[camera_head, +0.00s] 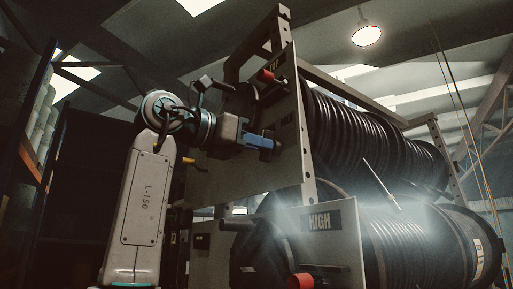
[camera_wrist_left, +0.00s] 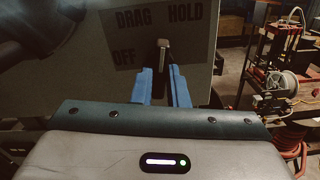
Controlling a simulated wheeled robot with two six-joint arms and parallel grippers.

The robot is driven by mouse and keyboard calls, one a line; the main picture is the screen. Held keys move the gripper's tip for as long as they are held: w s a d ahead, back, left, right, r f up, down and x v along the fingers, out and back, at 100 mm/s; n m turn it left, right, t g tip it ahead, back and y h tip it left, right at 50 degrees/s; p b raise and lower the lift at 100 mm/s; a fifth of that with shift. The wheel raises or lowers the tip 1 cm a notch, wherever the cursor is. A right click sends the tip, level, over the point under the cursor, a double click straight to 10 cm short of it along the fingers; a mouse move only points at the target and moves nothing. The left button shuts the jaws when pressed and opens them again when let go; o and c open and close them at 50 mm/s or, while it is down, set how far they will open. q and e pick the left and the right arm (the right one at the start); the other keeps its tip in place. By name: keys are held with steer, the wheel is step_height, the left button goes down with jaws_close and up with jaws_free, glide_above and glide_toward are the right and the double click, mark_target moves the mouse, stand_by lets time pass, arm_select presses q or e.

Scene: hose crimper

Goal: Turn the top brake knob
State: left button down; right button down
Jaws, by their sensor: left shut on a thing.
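The top brake knob (camera_wrist_left: 163,52) shows in the left wrist view as a narrow upright metal piece in front of a grey panel marked DRAG, HOLD and OFF. My left gripper (camera_head: 262,143) is at the face of the upper reel's side plate (camera_head: 285,165) in the head view, below a red-ended handle. Its blue fingers (camera_wrist_left: 162,88) stand on either side of the knob, shut on it. The knob's lower part is hidden between the fingers, and in the head view the gripper covers most of it. My right gripper is not in view.
The upper reel (camera_head: 375,130) of black hose sits above a lower reel (camera_head: 415,250) whose plate is marked HIGH. A red-ended handle (camera_head: 266,76) juts out near the TOP label; another (camera_head: 300,281) is low down. A shelf (camera_wrist_left: 290,105) with equipment stands at right in the wrist view.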

arm_select(q)
steer(key=shift+f+n+b, duration=0.1)
steer(key=shift+n+b, duration=1.1)
steer(key=shift+n, duration=2.7)
steer(key=c, duration=1.4)
jaws_free()
steer(key=shift+c, duration=0.2)
